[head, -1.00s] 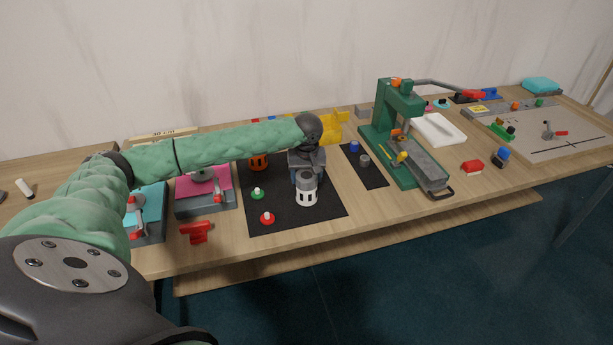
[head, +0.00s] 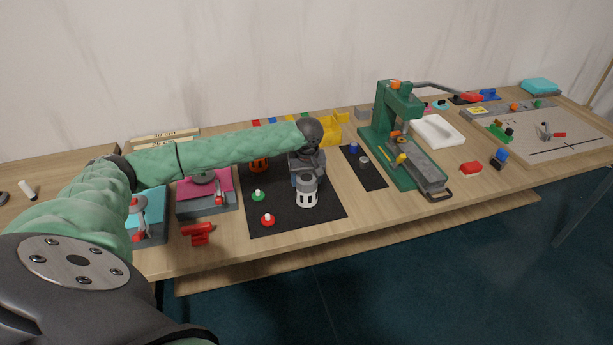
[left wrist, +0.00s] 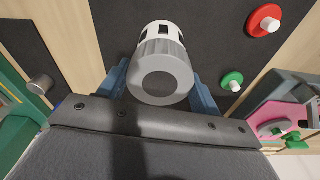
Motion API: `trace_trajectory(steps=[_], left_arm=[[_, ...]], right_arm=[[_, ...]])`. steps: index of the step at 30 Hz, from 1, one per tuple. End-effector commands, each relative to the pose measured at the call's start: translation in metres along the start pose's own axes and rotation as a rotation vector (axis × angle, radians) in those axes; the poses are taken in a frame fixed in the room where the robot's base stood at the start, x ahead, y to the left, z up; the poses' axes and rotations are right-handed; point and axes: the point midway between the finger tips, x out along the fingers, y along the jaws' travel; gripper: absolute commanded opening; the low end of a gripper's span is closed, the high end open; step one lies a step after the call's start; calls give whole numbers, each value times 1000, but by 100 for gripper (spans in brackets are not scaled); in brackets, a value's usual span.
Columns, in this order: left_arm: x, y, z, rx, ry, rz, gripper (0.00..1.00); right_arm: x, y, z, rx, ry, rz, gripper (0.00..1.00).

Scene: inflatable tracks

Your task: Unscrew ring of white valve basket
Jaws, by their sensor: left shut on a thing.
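The white valve basket (head: 307,198) stands upright on the black mat (head: 280,215), with slots in its white wall. In the left wrist view the basket (left wrist: 158,29) is seen with its grey ribbed ring (left wrist: 160,75) facing the camera. My left gripper (head: 306,178) is above the basket. In the left wrist view its blue fingers lie on either side of the grey ring, and the gripper (left wrist: 160,85) is shut on it. Finger contact is partly hidden by the ring and the gripper body. My right gripper is not in view.
A green disc (head: 257,195) and a red disc (head: 268,220) with white knobs lie left of the basket. A green press (head: 395,130) stands to the right, beyond a small black mat (head: 368,172).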

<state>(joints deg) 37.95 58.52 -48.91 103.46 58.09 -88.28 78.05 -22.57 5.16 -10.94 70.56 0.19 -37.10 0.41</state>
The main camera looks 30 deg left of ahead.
Motion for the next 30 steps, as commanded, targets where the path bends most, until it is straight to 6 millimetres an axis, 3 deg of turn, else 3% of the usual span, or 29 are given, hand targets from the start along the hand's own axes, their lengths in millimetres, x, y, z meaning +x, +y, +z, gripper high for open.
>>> trace_trajectory(steps=[30], left_arm=[[3, -1, 2, -188, -3, -27, 42]], right_arm=[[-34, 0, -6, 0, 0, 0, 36]])
